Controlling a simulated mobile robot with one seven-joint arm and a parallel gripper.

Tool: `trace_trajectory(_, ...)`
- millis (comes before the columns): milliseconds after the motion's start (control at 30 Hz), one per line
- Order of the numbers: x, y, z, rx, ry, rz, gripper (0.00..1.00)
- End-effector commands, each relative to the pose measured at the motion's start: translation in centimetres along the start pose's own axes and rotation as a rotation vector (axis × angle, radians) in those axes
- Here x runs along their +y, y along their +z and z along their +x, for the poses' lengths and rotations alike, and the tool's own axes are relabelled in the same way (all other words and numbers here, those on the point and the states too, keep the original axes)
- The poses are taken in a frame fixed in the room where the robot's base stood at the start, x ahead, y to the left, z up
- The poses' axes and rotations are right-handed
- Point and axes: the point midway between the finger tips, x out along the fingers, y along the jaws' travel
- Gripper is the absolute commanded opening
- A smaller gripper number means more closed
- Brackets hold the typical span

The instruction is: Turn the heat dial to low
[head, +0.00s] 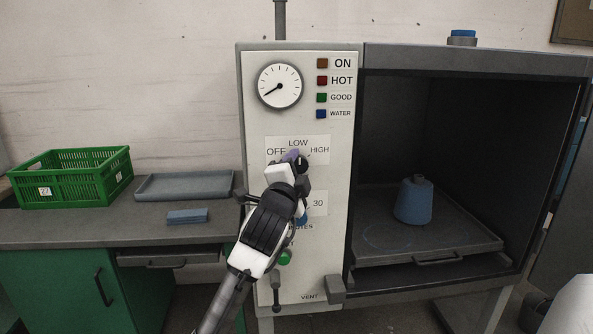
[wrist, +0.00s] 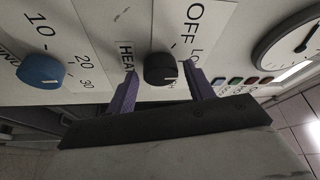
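The heat dial is a black knob (wrist: 160,68) on the white control panel (head: 257,130), under the OFF, LOW and HIGH lettering. In the head view the dial (head: 303,163) is partly covered by my gripper (head: 296,157). In the wrist view my gripper's (wrist: 160,76) purple fingers are open, one on each side of the dial. Small gaps seem to show between the fingers and the knob, so it is not gripped. A pale mark shows on the knob, but I cannot tell surely which setting it points at.
A blue minutes dial (wrist: 40,70) sits below the heat dial on the panel. A round gauge (head: 279,86) and several coloured lamps are above. Left is a bench with a green crate (head: 72,177).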

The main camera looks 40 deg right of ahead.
Motion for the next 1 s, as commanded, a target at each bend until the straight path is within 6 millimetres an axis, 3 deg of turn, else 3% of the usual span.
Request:
trace_trajectory(333, 0.0, 0.0, -0.1, 0.0, -0.002, 0.0, 0.59)
trace_trajectory(467, 0.1, 0.1, -1.3, 0.0, -0.002, -0.001, 0.59)
trace_trajectory(1000, 0.1, 0.1, -12.2, -0.001, -0.003, 0.0, 0.59)
